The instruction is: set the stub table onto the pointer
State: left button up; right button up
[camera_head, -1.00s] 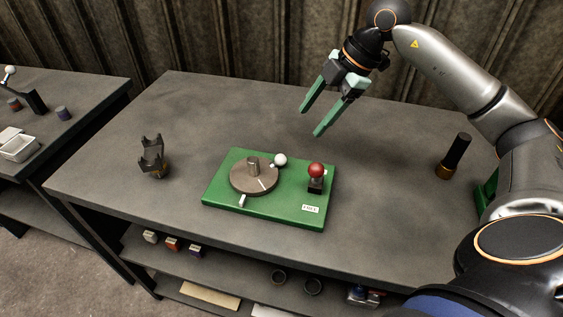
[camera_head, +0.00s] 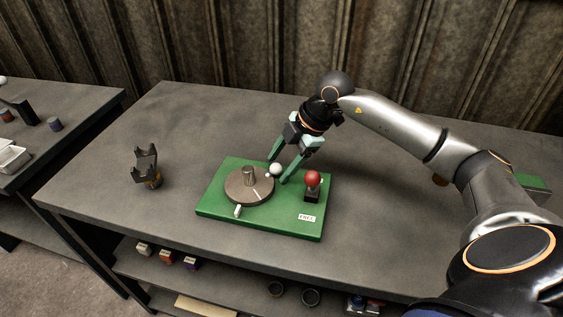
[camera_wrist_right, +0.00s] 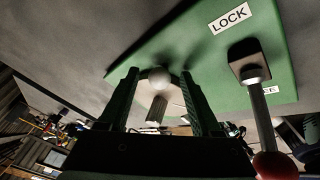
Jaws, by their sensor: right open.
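The stub table is a brown-grey disc (camera_head: 237,192) with an upright stub (camera_head: 249,175) and a white line across its right part. A white ball (camera_head: 276,169) sits at its far right edge. The small white pointer (camera_head: 238,211) stands at the disc's near-left edge, apart from the white line. My left gripper is out of view.
The green base (camera_head: 212,205) carries a red-knobbed lever (camera_head: 313,180) close right of my gripper. A LOCK label (camera_wrist_right: 230,17) shows in the wrist view. A dark forked part (camera_head: 146,167) stands left on the grey bench. The bench between it and the base is clear.

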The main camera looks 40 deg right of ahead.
grip_shut()
dwell(0.6)
dwell(0.9)
